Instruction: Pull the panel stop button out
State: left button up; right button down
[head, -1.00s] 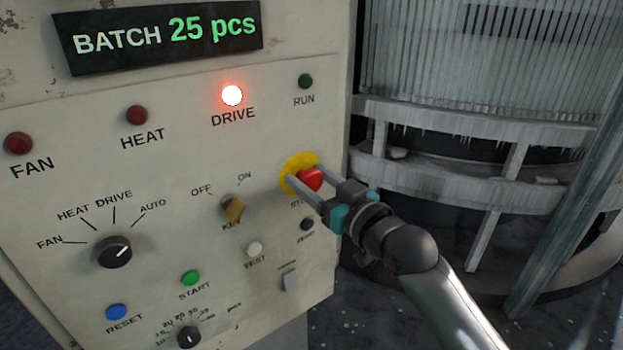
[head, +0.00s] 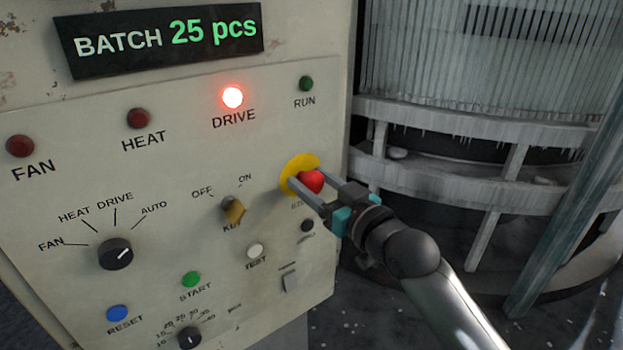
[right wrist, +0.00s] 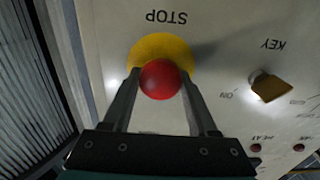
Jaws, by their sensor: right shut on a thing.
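The red stop button (head: 311,181) sits on a yellow disc (head: 298,165) at the right side of the cream control panel (head: 180,150). In the right wrist view the red button (right wrist: 160,79) lies between the two fingers, with the yellow disc (right wrist: 160,47) behind it and the STOP label upside down. My right gripper (head: 306,184) is shut on the stop button, one finger on each side. It also shows in the right wrist view (right wrist: 160,85). My left gripper is not in view.
The brass key switch (head: 234,209) is left of the button, and the TEST button (head: 255,251) and a small dark knob (head: 307,226) are below it. The DRIVE lamp (head: 232,97) glows red. A large machine (head: 470,120) with white rings stands right of the panel.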

jog(key=shift+s+d+p, duration=0.35)
jog(key=shift+s+p, duration=0.1)
jog(key=shift+s, duration=0.05)
jog(key=shift+f, duration=0.15)
jog(key=c, duration=0.5)
grip_release()
jog(key=shift+c, duration=0.2)
jog(key=shift+o, duration=1.4)
jog(key=shift+s+d, duration=0.1)
jog(key=shift+s, duration=0.05)
jog(key=shift+o, duration=0.3)
jog(key=b+v, duration=0.1)
jog(key=v, duration=1.4)
